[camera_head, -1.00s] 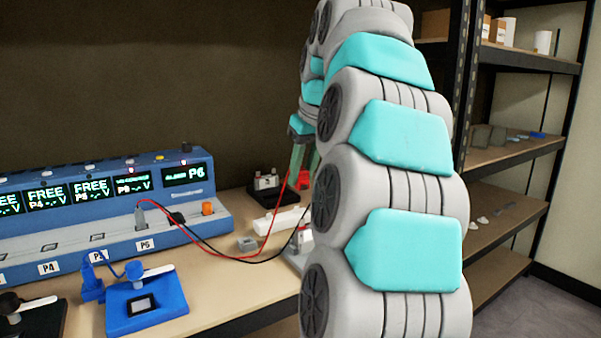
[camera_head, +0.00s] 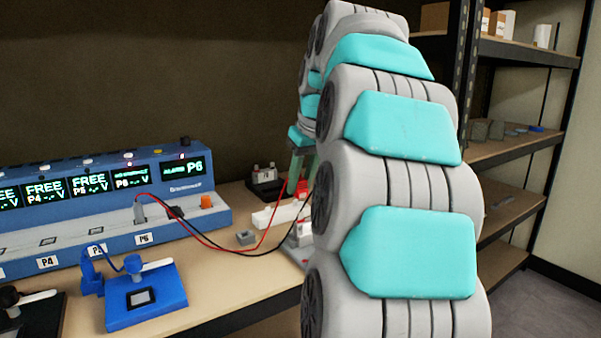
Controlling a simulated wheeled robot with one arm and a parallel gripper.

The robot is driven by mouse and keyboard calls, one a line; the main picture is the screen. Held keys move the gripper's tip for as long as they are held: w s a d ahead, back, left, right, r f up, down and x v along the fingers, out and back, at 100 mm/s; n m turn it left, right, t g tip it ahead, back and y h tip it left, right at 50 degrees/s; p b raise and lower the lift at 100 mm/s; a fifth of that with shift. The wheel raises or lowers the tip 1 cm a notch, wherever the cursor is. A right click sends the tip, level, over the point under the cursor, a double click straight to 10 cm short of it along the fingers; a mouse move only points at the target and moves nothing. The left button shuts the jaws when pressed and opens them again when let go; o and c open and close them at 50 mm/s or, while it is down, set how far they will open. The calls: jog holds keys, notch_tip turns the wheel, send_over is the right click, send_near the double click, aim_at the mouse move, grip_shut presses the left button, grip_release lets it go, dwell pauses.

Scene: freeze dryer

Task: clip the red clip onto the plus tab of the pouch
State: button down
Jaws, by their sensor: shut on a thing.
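My gripper (camera_head: 302,178) is at the far side of the bench, left of my own arm, fingers pointing down. It is shut on the red clip (camera_head: 302,189), which shows as a small red patch at the fingertips. A red wire (camera_head: 262,240) runs from the clip back to the blue console. My arm partly hides the spot around and below the clip. I cannot make out the pouch or its plus tab. A grey and white fixture (camera_head: 299,236) with a red part stands below the gripper, partly hidden by my arm.
The blue console (camera_head: 100,215) with P4, P5 and P6 labels fills the left back. A black wire (camera_head: 215,243) sags beside the red one. A white block (camera_head: 272,215), a small grey block (camera_head: 245,237), a dark holder (camera_head: 264,183) and a blue device (camera_head: 146,303) stand on the bench.

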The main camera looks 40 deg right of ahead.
aim_at(303, 195)
jog(key=shift+f+b, duration=0.4)
jog(key=shift+f, duration=1)
jog(key=shift+f+b, duration=0.85)
jog(key=shift+f, duration=0.35)
dwell(1.6)
jog(key=c, duration=0.6)
grip_release()
jog(key=shift+r, duration=0.1)
jog(key=shift+v, duration=3.85)
